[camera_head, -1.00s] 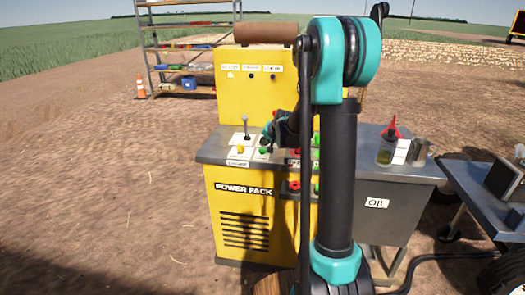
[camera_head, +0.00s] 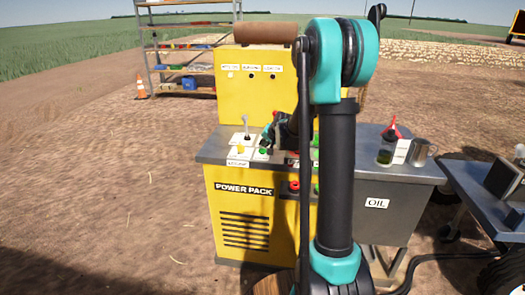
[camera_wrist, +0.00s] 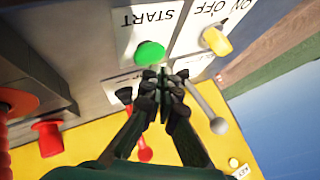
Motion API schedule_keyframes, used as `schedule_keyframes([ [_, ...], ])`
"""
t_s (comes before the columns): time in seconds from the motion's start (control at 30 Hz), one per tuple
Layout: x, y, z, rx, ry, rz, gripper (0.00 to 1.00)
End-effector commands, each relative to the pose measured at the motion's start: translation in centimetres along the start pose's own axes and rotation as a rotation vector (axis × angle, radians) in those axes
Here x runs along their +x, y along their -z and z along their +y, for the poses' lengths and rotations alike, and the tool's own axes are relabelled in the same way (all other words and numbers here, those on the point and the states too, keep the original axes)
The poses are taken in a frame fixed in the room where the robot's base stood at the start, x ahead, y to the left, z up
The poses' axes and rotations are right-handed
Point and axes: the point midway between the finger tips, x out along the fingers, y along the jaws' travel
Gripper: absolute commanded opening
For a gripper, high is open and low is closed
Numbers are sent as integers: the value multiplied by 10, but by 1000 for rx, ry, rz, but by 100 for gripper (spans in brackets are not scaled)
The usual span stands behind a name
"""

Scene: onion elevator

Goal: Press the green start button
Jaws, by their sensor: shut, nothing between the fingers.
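The green start button (camera_wrist: 150,53) is a round dome on a white plate marked START in the wrist view. It also shows in the head view (camera_head: 264,151), on the grey top of the power pack. My gripper (camera_wrist: 160,82) is shut and empty. Its fingertips are close to the green button, just below it in the wrist picture. I cannot tell whether they touch it. In the head view my gripper (camera_head: 268,137) is over the panel, just behind the button, partly hidden by my arm.
A lever with a grey ball (camera_wrist: 218,126) stands near my fingers. A red button (camera_wrist: 48,138) is at the left. An oil cabinet (camera_head: 385,205) adjoins the yellow power pack (camera_head: 240,225).

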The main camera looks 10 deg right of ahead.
Motion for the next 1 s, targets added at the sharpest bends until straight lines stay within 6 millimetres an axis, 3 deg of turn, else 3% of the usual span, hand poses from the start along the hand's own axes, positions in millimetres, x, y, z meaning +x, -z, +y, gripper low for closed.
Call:
schedule_keyframes([
  [1.0,7,-5,5,0,0,0,0],
])
